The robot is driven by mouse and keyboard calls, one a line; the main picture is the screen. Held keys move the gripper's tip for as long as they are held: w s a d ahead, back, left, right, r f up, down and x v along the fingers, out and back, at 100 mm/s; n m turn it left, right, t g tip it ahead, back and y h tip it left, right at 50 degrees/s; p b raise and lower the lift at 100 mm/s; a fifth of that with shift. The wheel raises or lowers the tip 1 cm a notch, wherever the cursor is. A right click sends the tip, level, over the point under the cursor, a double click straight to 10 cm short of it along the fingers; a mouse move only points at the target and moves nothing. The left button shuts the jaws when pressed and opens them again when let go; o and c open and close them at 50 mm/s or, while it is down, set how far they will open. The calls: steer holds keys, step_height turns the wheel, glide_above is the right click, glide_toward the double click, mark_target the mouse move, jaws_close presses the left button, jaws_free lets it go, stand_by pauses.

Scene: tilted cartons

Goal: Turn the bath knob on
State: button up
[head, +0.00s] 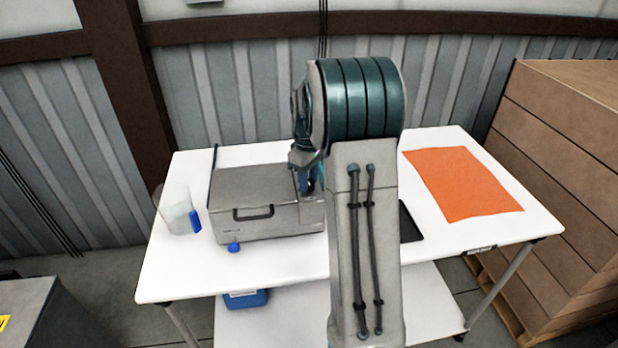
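A grey metal box (258,190), which looks like the bath, sits on the white table (185,280) left of my arm. A dark handle-like outline marks its front face. A small round blue piece (233,247) shows at the lower front of the box; I cannot tell whether it is the knob or a loose item. My gripper (309,185) is at the right end of the box, pointing down. Its fingers are small and partly hidden by my arm, so its opening and any contact are unclear. My arm also hides the box's right side.
A clear beaker (174,208) and a small blue item (195,221) stand left of the box. An orange mat (465,184) and a dark flat object (409,222) lie right of my arm. A blue container (246,299) is on the lower shelf.

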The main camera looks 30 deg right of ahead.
steer(key=shift+m, duration=0.3)
steer(key=m, duration=0.5)
steer(key=shift+b, duration=0.3)
steer(key=m, duration=0.5)
steer(key=shift+r+m, duration=0.1)
steer(key=shift+m, duration=0.3)
steer(key=m, duration=0.6)
steer(key=shift+w+m, duration=0.1)
steer(key=shift+m, duration=0.3)
steer(key=shift+p, duration=0.3)
steer(key=o, duration=0.7)
